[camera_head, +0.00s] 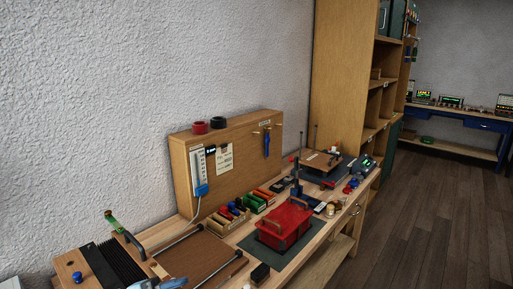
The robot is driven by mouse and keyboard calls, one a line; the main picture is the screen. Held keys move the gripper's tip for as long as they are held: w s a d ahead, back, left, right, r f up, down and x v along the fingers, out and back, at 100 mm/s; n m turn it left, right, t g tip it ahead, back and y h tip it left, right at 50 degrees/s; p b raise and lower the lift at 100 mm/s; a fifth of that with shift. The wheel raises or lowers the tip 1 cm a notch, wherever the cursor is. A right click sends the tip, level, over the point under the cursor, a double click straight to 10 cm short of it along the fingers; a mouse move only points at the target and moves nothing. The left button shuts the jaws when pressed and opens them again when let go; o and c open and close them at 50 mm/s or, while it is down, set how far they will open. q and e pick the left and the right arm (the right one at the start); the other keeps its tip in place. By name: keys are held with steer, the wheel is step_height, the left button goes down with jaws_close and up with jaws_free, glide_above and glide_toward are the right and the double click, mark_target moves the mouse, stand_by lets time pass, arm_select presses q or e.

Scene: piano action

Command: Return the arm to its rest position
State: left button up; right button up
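Neither of my grippers can be made out. A pale grey and blue part (160,285) is cut off by the bottom edge of the head view; I cannot tell whether it belongs to one of my arms. A light wooden block with a dark ribbed section (97,264) lies at the lower left of the bench. A green-tipped dark lever (122,232) stands beside it. A brown board with dark rails (198,262) lies to its right.
A red box with handles (284,224) stands on a dark mat at the bench's middle. Bins of coloured parts (230,215) sit by a wooden panel (237,150). A tall shelf (343,70) stands behind. The floor (430,220) at right is clear.

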arm_select(q)
steer(key=s+a+f+n+t+y+p, duration=0.1)
steer(key=s+f+n+t+y, duration=0.1)
steer(key=s+f+n+y, duration=0.3)
steer(key=s+a+f+n+t+y+p, duration=0.1)
steer(key=s+a+f+n+y, duration=0.1)
steer(key=s+f+n+y, duration=0.4)
steer(key=s+a+f+n+t+y+p, duration=0.1)
steer(key=s+f+n+y, duration=0.4)
steer(key=f+n, duration=0.6)
step_height(320, 180, down, 4)
steer(key=shift+s+a+t+y, duration=0.3)
steer(key=shift+s+t, duration=0.2)
steer(key=shift+t, duration=0.3)
